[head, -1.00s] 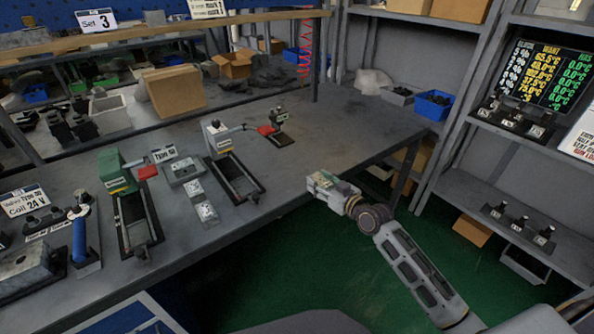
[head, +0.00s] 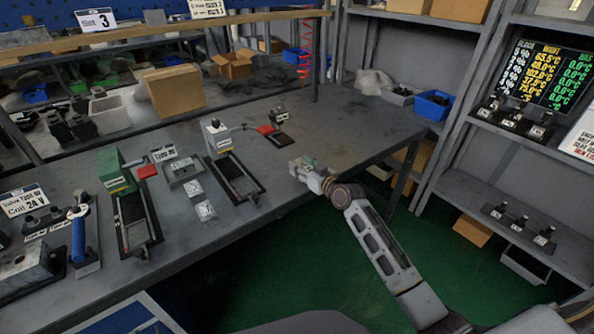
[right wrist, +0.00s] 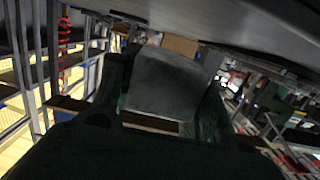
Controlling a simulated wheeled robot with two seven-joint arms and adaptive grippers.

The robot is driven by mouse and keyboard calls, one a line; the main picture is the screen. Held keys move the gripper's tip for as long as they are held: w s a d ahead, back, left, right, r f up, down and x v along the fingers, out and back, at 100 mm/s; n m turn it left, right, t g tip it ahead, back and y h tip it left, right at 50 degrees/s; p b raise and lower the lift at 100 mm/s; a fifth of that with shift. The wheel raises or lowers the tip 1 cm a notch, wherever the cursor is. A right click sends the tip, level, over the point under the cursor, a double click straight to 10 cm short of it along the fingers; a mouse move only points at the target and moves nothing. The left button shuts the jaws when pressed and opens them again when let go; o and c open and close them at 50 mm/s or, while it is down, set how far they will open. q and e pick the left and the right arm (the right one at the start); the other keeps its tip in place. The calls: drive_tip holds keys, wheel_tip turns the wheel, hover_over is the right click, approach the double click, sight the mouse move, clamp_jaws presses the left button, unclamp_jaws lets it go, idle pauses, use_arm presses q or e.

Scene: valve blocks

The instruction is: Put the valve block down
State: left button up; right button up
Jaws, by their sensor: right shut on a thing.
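My right gripper (head: 302,170) is at the front edge of the grey workbench (head: 345,118), reaching in from the right. In the right wrist view its dark fingers are shut on a grey valve block (right wrist: 164,84), which fills the middle of the picture. In the head view the block is too small and too close to the gripper to make out clearly. I cannot tell the block's height above the bench top. My left gripper is not in view.
Left of the gripper on the bench stand a grey-and-white vise-like fixture (head: 233,178), a green-topped fixture (head: 130,205) and small grey blocks (head: 204,211). A cardboard box (head: 174,90) stands behind. Shelves (head: 513,175) with several small blocks are at right.

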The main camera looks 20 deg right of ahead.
sight(297, 163)
drive_tip(key=shift+w+a+r, duration=0.1)
drive_tip(key=shift+w+a, duration=0.1)
drive_tip(key=shift+w, duration=0.3)
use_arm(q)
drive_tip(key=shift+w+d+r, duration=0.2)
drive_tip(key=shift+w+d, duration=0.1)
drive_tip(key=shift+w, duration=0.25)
use_arm(e)
drive_tip(key=shift+w, duration=0.1)
drive_tip(key=shift+w+a, duration=0.1)
drive_tip(key=shift+w+a, duration=0.2)
drive_tip(key=shift+w, duration=0.35)
drive_tip(key=shift+w+f, duration=0.15)
drive_tip(key=shift+f, duration=0.15)
drive_tip(key=shift+f+b, duration=0.3)
drive_tip(key=shift+f, duration=0.95)
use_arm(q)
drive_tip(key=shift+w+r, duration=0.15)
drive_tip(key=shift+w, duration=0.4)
